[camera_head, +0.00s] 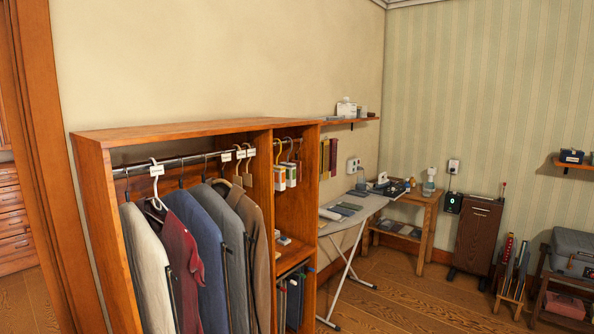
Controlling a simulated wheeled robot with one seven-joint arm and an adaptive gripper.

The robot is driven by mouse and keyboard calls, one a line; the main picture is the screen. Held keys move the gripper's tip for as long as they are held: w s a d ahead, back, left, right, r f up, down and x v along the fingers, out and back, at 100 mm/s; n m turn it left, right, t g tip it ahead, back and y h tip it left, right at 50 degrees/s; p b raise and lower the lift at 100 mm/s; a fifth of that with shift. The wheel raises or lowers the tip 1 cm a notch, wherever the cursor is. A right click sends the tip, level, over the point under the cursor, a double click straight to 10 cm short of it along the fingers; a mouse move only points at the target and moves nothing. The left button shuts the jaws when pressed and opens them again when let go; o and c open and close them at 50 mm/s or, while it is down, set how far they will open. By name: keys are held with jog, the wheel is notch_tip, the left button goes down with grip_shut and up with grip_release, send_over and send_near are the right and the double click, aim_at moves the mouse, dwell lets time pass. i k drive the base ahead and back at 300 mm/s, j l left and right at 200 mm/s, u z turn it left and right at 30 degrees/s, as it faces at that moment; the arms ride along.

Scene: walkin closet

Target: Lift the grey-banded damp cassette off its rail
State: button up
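Several small white cassettes (280,178) hang by hooks from a short rail at the top of the wardrobe's right bay. Their lower parts carry coloured bands. Red and green tones show, but the bands are too small to tell which one is grey, and the front cassettes partly hide those behind. A long metal rail (190,160) in the left bay carries hangers with white tags. My gripper is not in view.
The wooden wardrobe (190,131) holds several garments, including a blue jacket (197,255). An ironing board (352,220) with folded cloths stands right of it. A side table (420,200), dark cabinet (478,236) and umbrella stand (510,298) line the right. Floor in front (410,305) is clear.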

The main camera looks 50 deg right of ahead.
aim_at(291, 168)
jog(key=l, duration=0.5)
jog(key=l+z, duration=0.15)
jog(key=l, duration=0.35)
jog(key=i+l, duration=0.15)
jog(key=l, duration=0.3)
jog(key=l+z, duration=0.1)
jog(key=l, duration=0.4)
jog(key=i+l+z, duration=0.1)
jog(key=l, duration=0.4)
jog(key=i+l, duration=0.1)
jog(key=l, duration=0.35)
